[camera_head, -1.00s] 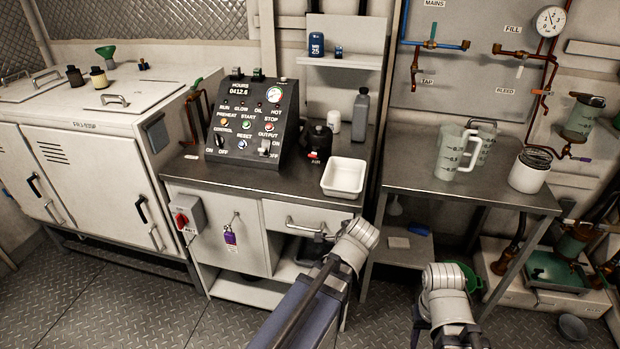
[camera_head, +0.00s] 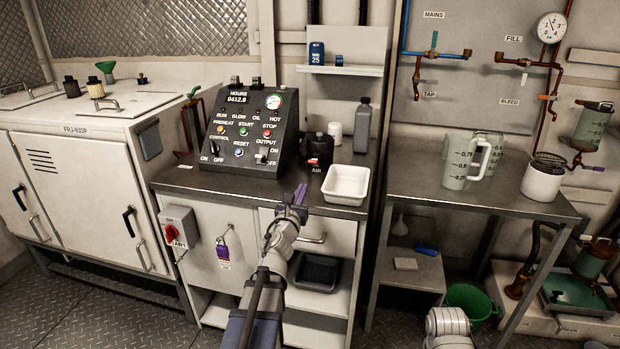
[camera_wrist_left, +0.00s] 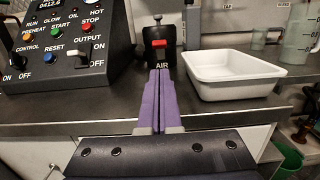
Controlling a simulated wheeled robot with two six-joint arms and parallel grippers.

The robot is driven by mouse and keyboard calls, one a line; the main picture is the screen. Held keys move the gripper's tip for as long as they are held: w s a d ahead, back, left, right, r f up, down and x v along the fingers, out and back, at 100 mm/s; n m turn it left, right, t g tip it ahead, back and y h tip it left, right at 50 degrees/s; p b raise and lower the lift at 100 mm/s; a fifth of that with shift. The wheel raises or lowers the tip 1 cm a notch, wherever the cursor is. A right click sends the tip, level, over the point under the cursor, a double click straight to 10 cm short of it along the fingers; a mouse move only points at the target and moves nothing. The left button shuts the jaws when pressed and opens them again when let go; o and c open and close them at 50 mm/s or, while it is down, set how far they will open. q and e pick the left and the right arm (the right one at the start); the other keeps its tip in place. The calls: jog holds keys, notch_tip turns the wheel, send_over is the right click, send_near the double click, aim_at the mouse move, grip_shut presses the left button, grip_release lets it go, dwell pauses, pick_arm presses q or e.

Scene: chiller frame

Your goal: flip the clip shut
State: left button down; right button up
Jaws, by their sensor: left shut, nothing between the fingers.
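The black air unit (camera_head: 317,147), labelled AIR, stands at the back of the counter beside the control box. A small red clip (camera_head: 313,161) is on its front; in the left wrist view the red clip (camera_wrist_left: 158,43) shows straight ahead, just beyond the fingertips. I cannot tell the clip's exact angle. My left gripper (camera_head: 300,193) is at the counter's front edge, below and in front of the air unit. Its purple fingers (camera_wrist_left: 158,72) are pressed together and empty, pointing at the unit, apart from it. My right gripper is out of view; only part of that arm shows.
The sloped control box (camera_head: 245,135) with switches stands left of the air unit. A white tray (camera_head: 346,186) lies close on its right. A grey bottle (camera_head: 362,128) and a white jar (camera_head: 335,133) stand behind. The counter strip before the unit is clear.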

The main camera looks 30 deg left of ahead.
aim_at(312, 162)
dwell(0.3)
pick_arm(q)
jog(key=p+x, duration=0.1)
jog(key=x, duration=0.9)
jog(key=shift+w+r+p, duration=0.2)
jog(key=shift+r+p, duration=0.3)
jog(key=shift+r, duration=0.05)
dwell(0.5)
jog(key=shift+w+a+r+p, duration=0.1)
jog(key=shift+w+r+p, duration=0.1)
jog(key=shift+r+p, duration=0.25)
jog(key=shift+w+a+r+p, duration=0.1)
jog(key=shift+w+r+p, duration=0.15)
jog(key=shift+r+p, duration=0.2)
jog(key=shift+w+a+r+p, duration=0.15)
jog(key=shift+w+r+p, duration=0.85)
jog(key=shift+r+p, duration=0.1)
jog(key=shift+s+f, duration=0.15)
jog(key=shift+f, duration=0.05)
jog(key=shift+s+r, duration=0.1)
